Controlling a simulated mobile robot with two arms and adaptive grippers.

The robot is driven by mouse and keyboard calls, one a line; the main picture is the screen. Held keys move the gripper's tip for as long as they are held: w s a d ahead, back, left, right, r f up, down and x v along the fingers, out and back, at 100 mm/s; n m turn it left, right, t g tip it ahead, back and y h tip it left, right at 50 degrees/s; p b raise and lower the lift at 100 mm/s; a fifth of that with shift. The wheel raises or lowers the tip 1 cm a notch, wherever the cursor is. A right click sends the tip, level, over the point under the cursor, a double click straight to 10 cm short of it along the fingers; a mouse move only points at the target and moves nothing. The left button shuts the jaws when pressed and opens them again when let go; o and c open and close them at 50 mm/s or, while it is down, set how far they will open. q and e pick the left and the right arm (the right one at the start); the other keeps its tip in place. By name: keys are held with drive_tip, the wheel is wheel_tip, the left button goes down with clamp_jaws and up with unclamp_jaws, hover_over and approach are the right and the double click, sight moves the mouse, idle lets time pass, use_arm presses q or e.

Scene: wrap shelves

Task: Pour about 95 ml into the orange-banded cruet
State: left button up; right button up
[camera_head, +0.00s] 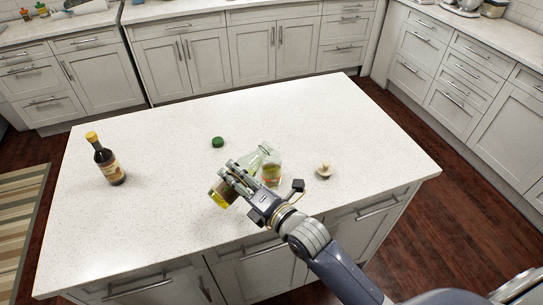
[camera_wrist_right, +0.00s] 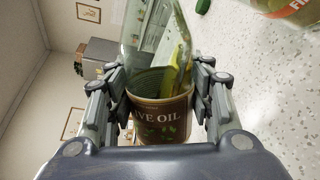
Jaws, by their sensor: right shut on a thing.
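My right gripper (camera_head: 238,178) is shut on the clear green olive oil bottle (camera_head: 221,194). Its brown "OLIVE OIL" label shows between the fingers in the right wrist view (camera_wrist_right: 160,118), with yellow-green oil inside. The bottle is tipped well over, its base to the lower left and its neck to the upper right, close to the cruet. The glass cruet with an orange band (camera_head: 271,174) stands on the island just right of the bottle; part of it shows in the right wrist view (camera_wrist_right: 292,10). I cannot tell whether oil is flowing. My left gripper is out of view.
A green cap (camera_head: 218,142) lies behind the bottle. A pale stopper (camera_head: 324,170) lies right of the cruet. A dark bottle with a yellow cap (camera_head: 107,162) stands at the left of the white island top (camera_head: 330,115). The island's back and right are clear.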

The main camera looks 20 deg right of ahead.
drive_tip(key=shift+w+d+n, duration=0.1)
drive_tip(key=shift+n, duration=0.4)
idle(1.1)
drive_tip(key=shift+w+d+f+n, duration=0.15)
drive_tip(key=shift+d+f+n, duration=0.1)
drive_tip(key=shift+f+n, duration=0.25)
drive_tip(key=shift+w+d+f+n, duration=0.1)
drive_tip(key=shift+d+f+n, duration=0.15)
drive_tip(key=shift+n, duration=0.35)
drive_tip(key=shift+w+d+f+n+t+h+b, duration=0.2)
drive_tip(key=shift+d+f+n+t+h+b, duration=0.2)
drive_tip(key=shift+n, duration=0.3)
drive_tip(key=shift+w+d+r+n, duration=0.2)
drive_tip(key=shift+r+n, duration=0.15)
drive_tip(key=shift+n, duration=0.35)
drive_tip(key=n, duration=0.2)
drive_tip(key=shift+s+a+n+t, duration=0.1)
drive_tip(key=shift+a+n+t, duration=0.05)
drive_tip(key=shift+n+t, duration=0.2)
drive_tip(key=shift+f+n+b, duration=0.1)
drive_tip(key=shift+n+b, duration=0.25)
drive_tip(key=shift+n, duration=0.9)
drive_tip(key=shift+d+r+n, duration=0.2)
drive_tip(key=shift+r+n, duration=0.1)
drive_tip(key=shift+r+n+t, duration=0.25)
drive_tip(key=shift+r+n, duration=0.05)
drive_tip(key=shift+n, duration=0.3)
